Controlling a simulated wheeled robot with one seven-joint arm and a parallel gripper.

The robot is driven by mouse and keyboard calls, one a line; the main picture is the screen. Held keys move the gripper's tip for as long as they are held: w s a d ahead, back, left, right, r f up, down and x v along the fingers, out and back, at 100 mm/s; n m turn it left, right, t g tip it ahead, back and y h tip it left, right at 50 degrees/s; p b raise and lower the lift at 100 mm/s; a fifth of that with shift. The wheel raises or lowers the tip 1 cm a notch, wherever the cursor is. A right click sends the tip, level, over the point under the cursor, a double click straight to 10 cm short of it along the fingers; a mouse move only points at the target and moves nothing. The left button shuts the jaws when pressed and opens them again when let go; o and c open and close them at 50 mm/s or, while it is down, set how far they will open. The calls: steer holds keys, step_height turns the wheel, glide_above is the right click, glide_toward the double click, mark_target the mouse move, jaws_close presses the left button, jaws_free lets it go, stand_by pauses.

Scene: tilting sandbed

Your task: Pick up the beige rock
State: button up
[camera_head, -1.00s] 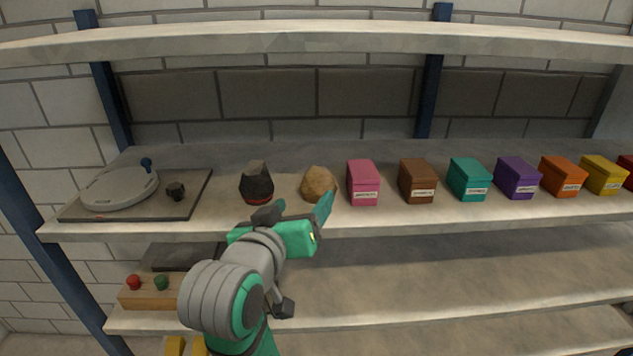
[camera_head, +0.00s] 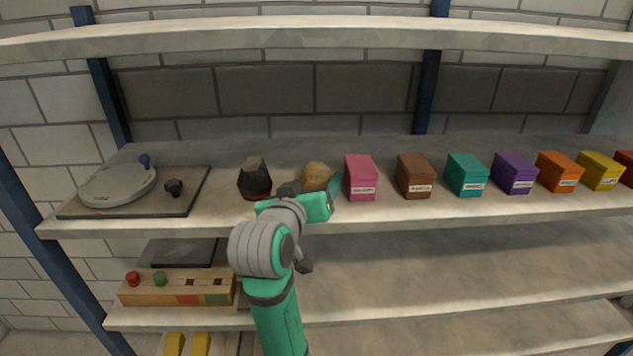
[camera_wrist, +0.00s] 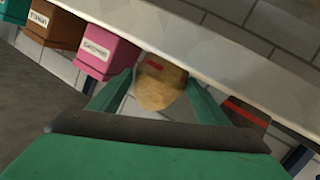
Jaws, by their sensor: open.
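The beige rock (camera_head: 317,175) sits on the upper shelf between a dark rock and a pink box. My gripper (camera_head: 322,187) is in front of it at the shelf edge and hides its lower part. In the wrist view, the beige rock (camera_wrist: 160,83) shows between the two green fingers of my gripper (camera_wrist: 155,98), which are spread apart. I cannot tell whether either finger touches it. A reddish stripe crosses the rock there.
The dark rock (camera_head: 254,178) stands close on the left and the pink box (camera_head: 361,178) close on the right. More coloured boxes line the shelf (camera_head: 480,207) further right. A tray with a round grey device (camera_head: 118,186) lies at the left. Another shelf board (camera_head: 330,42) runs above.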

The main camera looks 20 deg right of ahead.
steer(key=shift+r, duration=0.1)
steer(key=c, duration=1.2)
